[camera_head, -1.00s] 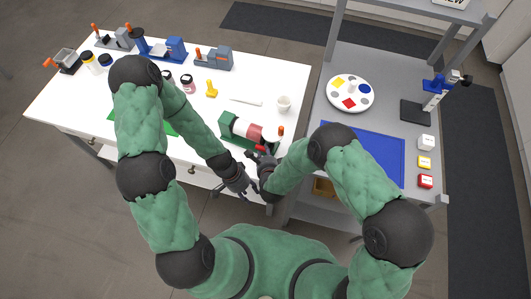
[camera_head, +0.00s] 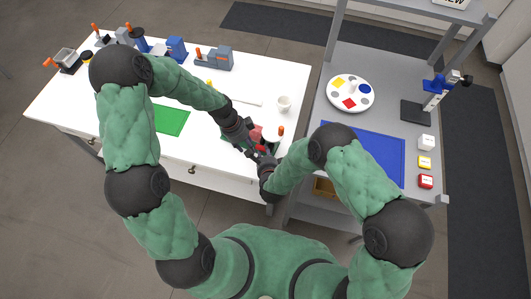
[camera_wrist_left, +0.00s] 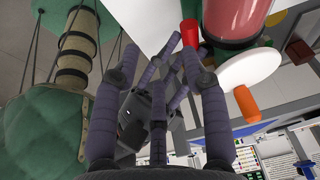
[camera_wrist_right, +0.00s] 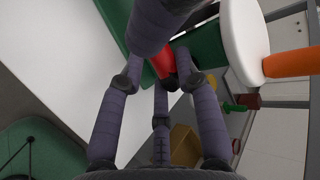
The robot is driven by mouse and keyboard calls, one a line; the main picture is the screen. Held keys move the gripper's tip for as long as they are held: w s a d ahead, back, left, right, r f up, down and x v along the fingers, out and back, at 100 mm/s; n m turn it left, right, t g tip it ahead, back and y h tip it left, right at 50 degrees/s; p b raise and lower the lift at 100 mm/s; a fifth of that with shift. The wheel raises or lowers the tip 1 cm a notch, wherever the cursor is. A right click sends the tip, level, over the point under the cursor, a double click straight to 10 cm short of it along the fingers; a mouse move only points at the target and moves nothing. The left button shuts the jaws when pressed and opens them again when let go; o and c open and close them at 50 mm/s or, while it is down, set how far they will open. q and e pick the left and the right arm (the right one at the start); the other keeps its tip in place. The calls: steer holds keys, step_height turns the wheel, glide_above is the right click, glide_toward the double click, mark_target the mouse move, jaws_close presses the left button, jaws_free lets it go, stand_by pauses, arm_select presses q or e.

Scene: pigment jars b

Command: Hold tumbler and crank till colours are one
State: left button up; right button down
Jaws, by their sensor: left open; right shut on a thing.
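The tumbler has a green base (camera_wrist_right: 208,48), a red handle (camera_wrist_right: 160,62) and a white crank disc (camera_wrist_right: 243,40) with an orange knob (camera_wrist_right: 292,63). Its drum (camera_wrist_left: 236,14) looks pinkish red in the left wrist view, where only part of it shows. In the head view my left arm covers much of the tumbler. My right gripper (camera_head: 264,163) is shut on the red handle at the near side. My left gripper (camera_head: 252,146) is open and empty, close by the tumbler on the handle side. In the left wrist view the disc and orange knob (camera_wrist_left: 247,104) lie right of its fingers.
A white cup (camera_head: 284,103) stands behind the tumbler. A green mat (camera_head: 172,120) lies left on the white table. Grey and blue devices (camera_head: 214,58) line the back. The grey side bench at right holds a blue mat (camera_head: 372,155), a round palette (camera_head: 366,104) and small cubes.

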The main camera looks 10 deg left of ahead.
mark_target(282, 127)
arm_select(q)
steer(key=w+d+r+y, duration=0.1)
steer(key=w+d+r, duration=0.1)
steer(key=d+r, duration=0.1)
steer(key=w+d+r+y, duration=0.1)
steer(key=w+d+r, duration=0.2)
steer(key=d, duration=0.1)
steer(key=w+d+r+y, duration=0.1)
steer(key=w+d+r, duration=0.1)
steer(key=d+r, duration=0.1)
steer(key=shift+w+d+r+n, duration=0.3)
steer(key=shift+w+d+r, duration=0.1)
steer(key=shift+d, duration=0.25)
steer(key=shift+f, duration=3.45)
steer(key=shift+c, duration=0.3)
jaws_close()
